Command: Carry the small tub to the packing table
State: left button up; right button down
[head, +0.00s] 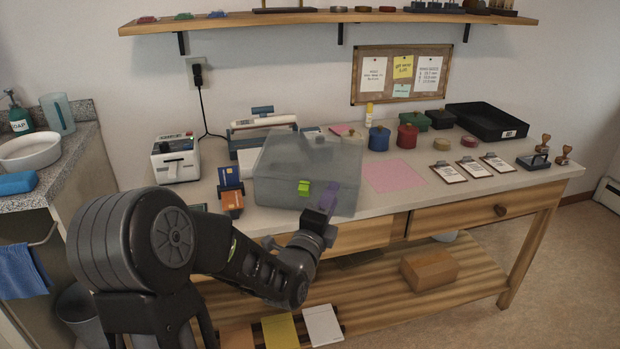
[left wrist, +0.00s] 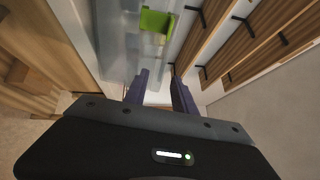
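The small tub (head: 295,160) is a grey see-through box with bright green clips. It stands at the front left of the worktable's top (head: 400,205), its front corner at the table edge. It also shows in the left wrist view (left wrist: 122,40), with a green clip near the top. My left gripper (head: 328,198), with purple fingers, is at the tub's front right corner, partly seen through its wall. In the wrist view the fingers (left wrist: 160,88) are apart with a visible gap, close to the tub's wall; contact is unclear. My right gripper is not in view.
A label printer (head: 175,158) and a sealer (head: 262,125) stand left of and behind the tub. A pink sheet (head: 394,175), jars, clipboards and a black tray (head: 487,121) lie to the right. A shelf (head: 350,18) hangs above.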

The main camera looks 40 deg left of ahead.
pick_arm(q)
jog(key=shift+x, duration=1.1)
jog(key=shift+c, duration=0.4)
grip_shut()
dwell(0.4)
jog(key=shift+r, duration=0.1)
